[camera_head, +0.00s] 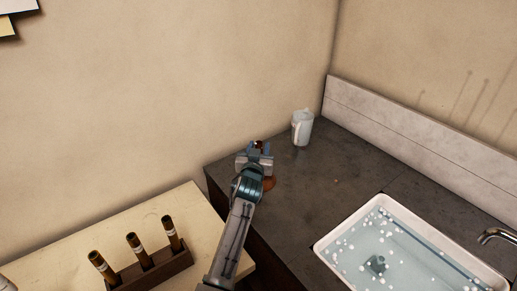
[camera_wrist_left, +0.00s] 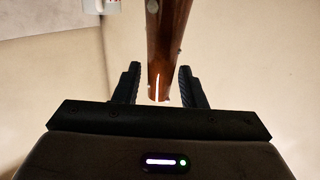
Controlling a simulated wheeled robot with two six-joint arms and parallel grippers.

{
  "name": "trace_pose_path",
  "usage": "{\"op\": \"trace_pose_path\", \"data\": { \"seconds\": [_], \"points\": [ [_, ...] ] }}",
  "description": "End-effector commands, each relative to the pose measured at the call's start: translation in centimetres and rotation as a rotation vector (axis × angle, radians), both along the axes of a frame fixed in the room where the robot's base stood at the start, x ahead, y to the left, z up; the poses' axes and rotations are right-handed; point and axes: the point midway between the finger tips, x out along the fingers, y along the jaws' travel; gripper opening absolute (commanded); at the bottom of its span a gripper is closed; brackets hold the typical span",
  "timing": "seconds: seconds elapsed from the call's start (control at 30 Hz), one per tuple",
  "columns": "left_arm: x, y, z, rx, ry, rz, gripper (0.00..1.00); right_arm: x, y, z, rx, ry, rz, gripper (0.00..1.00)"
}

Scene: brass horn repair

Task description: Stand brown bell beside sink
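The brown bell (camera_head: 269,184) is on the dark counter left of the sink, mostly hidden behind my left gripper (camera_head: 256,150). Its brown flare shows low beside my wrist, and a bit of brown shows near the fingers. It appears upright. In the left wrist view the bell's narrow brown tube (camera_wrist_left: 168,45) lies between the two dark fingers of my left gripper (camera_wrist_left: 158,80), with a thin gap on each side. The fingers look open around it. The white sink (camera_head: 332,243) holds water with foam. My right gripper is not in view.
A pale jug (camera_head: 302,127) stands at the back of the counter (camera_head: 335,165) by the wall corner. A faucet (camera_head: 497,236) is at the right. A cream table (camera_head: 120,230) bears a dark rack (camera_head: 155,268) with several brown tubes. The counter between bell and sink is clear.

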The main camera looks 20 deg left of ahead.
Motion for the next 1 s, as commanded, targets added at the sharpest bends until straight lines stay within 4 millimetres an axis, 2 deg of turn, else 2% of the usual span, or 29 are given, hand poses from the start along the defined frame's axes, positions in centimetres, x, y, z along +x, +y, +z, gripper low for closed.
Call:
{"op": "trace_pose_path", "data": {
  "seconds": [0.07,0.17,0.33,0.47,0.8,1.0],
  "points": [
    [0.0,0.0,0.0,0.0,0.0,0.0,0.46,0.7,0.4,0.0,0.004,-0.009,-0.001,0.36],
    [0.0,0.0,0.0,0.0,0.0,0.0,0.46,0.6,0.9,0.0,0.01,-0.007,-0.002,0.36],
    [-0.1,0.0,0.1,0.0,0.0,0.0,0.46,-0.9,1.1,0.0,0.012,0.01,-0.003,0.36],
    [-1.1,-0.1,0.3,-0.001,0.0,0.0,0.46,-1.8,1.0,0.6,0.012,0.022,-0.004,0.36],
    [-7.6,-0.9,0.4,-0.001,0.002,0.0,0.46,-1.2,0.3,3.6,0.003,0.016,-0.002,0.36],
    [-10.6,-1.3,0.3,-0.002,0.001,0.0,0.46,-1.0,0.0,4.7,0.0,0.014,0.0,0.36]
  ]
}}
